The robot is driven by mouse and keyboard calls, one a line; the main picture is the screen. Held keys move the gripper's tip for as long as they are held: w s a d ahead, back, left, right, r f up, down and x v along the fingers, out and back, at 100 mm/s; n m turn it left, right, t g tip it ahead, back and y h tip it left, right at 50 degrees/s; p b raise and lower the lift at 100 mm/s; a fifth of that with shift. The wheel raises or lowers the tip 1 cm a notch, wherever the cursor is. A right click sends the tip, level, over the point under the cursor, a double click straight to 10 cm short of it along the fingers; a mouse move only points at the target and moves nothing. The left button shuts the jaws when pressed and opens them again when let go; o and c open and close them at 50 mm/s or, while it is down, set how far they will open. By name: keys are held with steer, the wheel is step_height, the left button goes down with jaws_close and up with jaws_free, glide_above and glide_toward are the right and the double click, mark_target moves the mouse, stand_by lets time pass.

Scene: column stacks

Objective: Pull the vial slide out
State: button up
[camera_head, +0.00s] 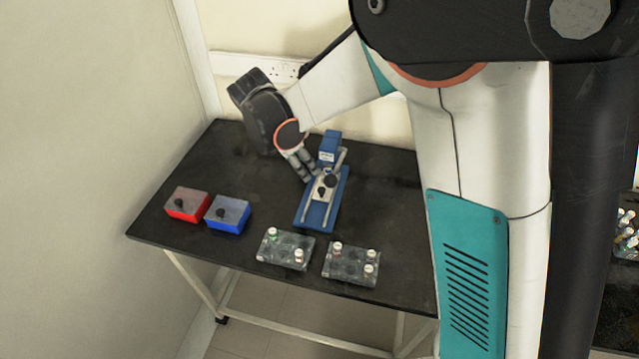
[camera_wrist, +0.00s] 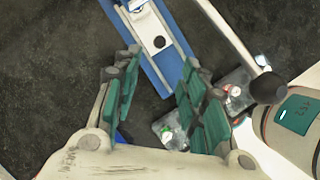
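The blue device (camera_head: 328,147) stands near the middle of the black table, with a long blue base. A pale slide plate (camera_head: 319,190) with a small dark round knob lies on this base; the plate also shows at the top of the wrist view (camera_wrist: 146,22), with its knob (camera_wrist: 159,42). A rod ending in a large black ball (camera_wrist: 268,88) rises beside the base. My gripper (camera_head: 308,177) is at the left side of the device, close to the slide plate. In the wrist view my gripper (camera_wrist: 156,90) has its fingers wide apart, with nothing held between them.
Two clear vial racks, a left one (camera_head: 284,250) and a right one (camera_head: 350,264), stand at the table's front edge with several white-capped vials. A red box (camera_head: 186,205) and a blue box (camera_head: 228,214) stand at left. The back left table is clear.

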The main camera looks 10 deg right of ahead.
mark_target(321, 189)
steer(key=b+x, duration=0.4)
steer(key=x, duration=0.8)
steer(key=shift+w+d+f, duration=0.2)
steer(key=shift+f, duration=0.05)
